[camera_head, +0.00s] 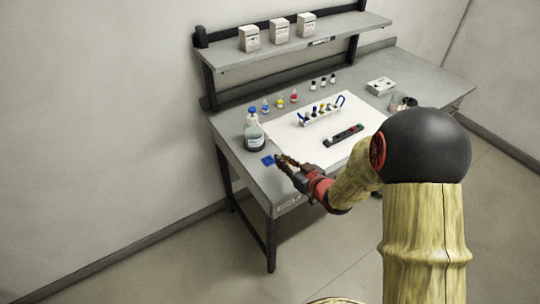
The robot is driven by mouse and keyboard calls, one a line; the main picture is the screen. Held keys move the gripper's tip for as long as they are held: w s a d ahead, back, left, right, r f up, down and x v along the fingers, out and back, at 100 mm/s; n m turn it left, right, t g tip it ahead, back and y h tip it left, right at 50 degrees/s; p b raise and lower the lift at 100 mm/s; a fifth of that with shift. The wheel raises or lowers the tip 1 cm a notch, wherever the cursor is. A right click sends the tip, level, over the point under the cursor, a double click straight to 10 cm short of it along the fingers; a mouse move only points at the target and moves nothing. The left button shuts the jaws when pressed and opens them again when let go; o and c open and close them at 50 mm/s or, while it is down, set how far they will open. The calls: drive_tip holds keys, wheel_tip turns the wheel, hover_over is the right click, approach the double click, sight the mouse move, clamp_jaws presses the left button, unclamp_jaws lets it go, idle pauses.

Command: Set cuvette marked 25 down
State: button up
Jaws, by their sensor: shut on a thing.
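My gripper (283,163) is low over the front left corner of the bench. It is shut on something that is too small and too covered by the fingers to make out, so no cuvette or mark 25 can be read. A small blue pad (267,161) lies on the bench just left of the fingertips. I cannot tell whether what I hold touches the bench.
A white mat (285,135) carries a rack (320,116) with several vials and a dark tray (344,135). Small coloured bottles (280,102) line the back. A shelf (290,48) overhangs the rear.

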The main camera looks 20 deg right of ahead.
drive_tip(key=w+a, duration=0.1)
drive_tip(key=w, duration=0.4)
drive_tip(key=w+a+b, duration=0.1)
drive_tip(key=w, duration=0.2)
drive_tip(key=shift+a+f, duration=0.1)
drive_tip(key=shift+a, duration=0.2)
drive_tip(key=shift+f+b, duration=0.7)
drive_tip(key=shift+f, duration=0.95)
drive_tip(key=shift+f, duration=0.2)
drive_tip(key=o, duration=0.8)
drive_tip(key=shift+r, duration=0.1)
